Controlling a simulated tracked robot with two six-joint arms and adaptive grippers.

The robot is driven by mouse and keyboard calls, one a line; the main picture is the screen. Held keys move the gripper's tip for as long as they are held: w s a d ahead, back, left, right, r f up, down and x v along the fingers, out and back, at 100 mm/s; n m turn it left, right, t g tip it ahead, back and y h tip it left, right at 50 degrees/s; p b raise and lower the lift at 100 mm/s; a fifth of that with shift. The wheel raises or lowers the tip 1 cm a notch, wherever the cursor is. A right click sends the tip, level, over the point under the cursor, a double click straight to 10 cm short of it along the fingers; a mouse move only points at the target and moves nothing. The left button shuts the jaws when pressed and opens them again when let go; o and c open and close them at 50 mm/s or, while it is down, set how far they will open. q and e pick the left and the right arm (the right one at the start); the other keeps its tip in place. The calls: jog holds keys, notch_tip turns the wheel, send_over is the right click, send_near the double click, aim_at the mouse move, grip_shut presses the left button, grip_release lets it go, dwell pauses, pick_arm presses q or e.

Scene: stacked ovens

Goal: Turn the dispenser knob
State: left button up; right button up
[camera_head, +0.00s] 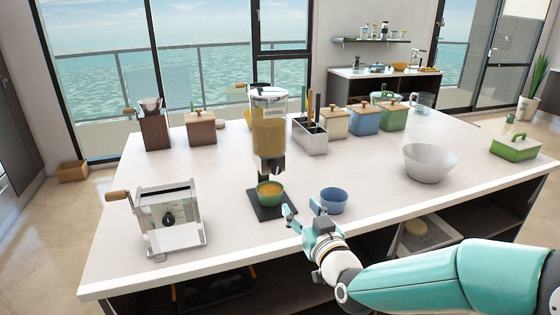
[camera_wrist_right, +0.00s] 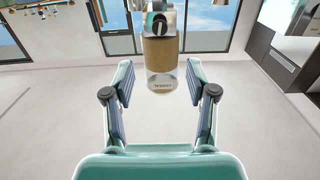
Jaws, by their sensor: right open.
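The cereal dispenser (camera_head: 269,135) stands upright near the middle of the white counter, its clear body filled with tan cereal. Its dark outlet and knob area (camera_head: 271,167) is at the bottom. In the right wrist view, which is upside down, the dispenser (camera_wrist_right: 160,52) shows between and beyond my fingers, with the round knob (camera_wrist_right: 158,24) near the top edge. A green bowl (camera_head: 270,200) holding tan contents sits below the outlet on a dark base. My right gripper (camera_head: 302,208) is open and empty, in front of the dispenser and apart from the knob. My left gripper is not in view.
A blue bowl (camera_head: 333,201) stands close to the right gripper. A hand-cranked machine (camera_head: 170,219) is at the left, and a large white bowl (camera_head: 428,163) is at the right. A utensil holder (camera_head: 310,137) and lidded boxes stand behind. The counter front left of my gripper is clear.

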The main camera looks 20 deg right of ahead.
aim_at(277, 172)
jog(key=w+p, duration=0.1)
jog(key=w, duration=0.4)
jog(key=w+p, duration=0.2)
jog(key=w, duration=0.4)
jog(key=w+p, duration=0.1)
jog(key=w, duration=0.5)
jog(key=shift+a+r+p, duration=0.15)
jog(key=shift+a+p, duration=0.1)
jog(key=shift+p, duration=0.15)
jog(key=shift+s, duration=0.1)
grip_shut()
jog(key=n+b, duration=0.1)
jog(key=b, duration=0.3)
jog(key=shift+f, duration=0.2)
jog(key=shift+r+n, duration=0.2)
jog(key=shift+n, duration=0.2)
grip_release()
